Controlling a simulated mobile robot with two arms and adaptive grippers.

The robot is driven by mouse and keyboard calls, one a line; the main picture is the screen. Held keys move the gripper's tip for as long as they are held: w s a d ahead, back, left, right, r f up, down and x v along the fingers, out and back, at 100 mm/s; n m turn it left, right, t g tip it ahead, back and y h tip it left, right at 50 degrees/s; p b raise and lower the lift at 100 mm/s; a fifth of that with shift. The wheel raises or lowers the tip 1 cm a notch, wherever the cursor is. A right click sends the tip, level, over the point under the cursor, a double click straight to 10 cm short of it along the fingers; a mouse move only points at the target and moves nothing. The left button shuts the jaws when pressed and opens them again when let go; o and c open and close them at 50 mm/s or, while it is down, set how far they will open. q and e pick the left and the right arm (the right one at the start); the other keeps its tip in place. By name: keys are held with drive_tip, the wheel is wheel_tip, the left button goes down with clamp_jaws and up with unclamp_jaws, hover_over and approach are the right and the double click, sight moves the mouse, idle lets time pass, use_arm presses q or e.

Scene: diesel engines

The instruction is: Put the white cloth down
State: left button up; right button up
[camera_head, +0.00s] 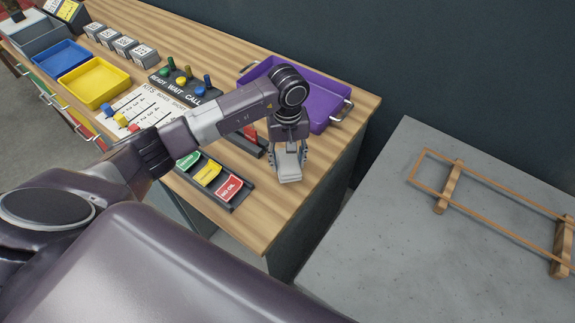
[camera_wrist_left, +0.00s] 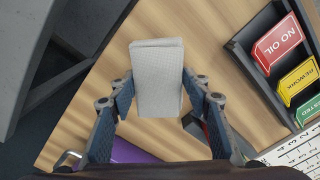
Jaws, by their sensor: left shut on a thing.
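The white cloth (camera_wrist_left: 158,80) is a folded, pale block between the two fingers of my left gripper (camera_wrist_left: 160,98) in the left wrist view. The fingers press on its two sides. In the head view my left gripper (camera_head: 289,160) points down over the right end of the wooden bench top (camera_head: 268,228), with the cloth (camera_head: 288,172) at its tips. I cannot tell whether the cloth's underside touches the wood. My right gripper is in neither view.
A black tray with NO OIL, REWORK and TESTED tags (camera_head: 208,178) lies left of the gripper. A purple tray (camera_head: 325,110) stands behind it. Bare wood lies around the gripper at the bench's right end. A grey table (camera_head: 400,230) holds a wooden frame (camera_head: 450,185).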

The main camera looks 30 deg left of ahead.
sight(287, 169)
use_arm(q)
wheel_tip(287, 169, down, 3)
drive_tip(key=shift+f+p, duration=0.2)
drive_tip(key=shift+p, duration=0.2)
drive_tip(key=shift+f+b, duration=0.3)
drive_tip(key=shift+b, duration=0.05)
drive_tip(key=o, duration=1)
drive_tip(key=shift+r, duration=0.1)
drive_tip(key=shift+o, duration=0.2)
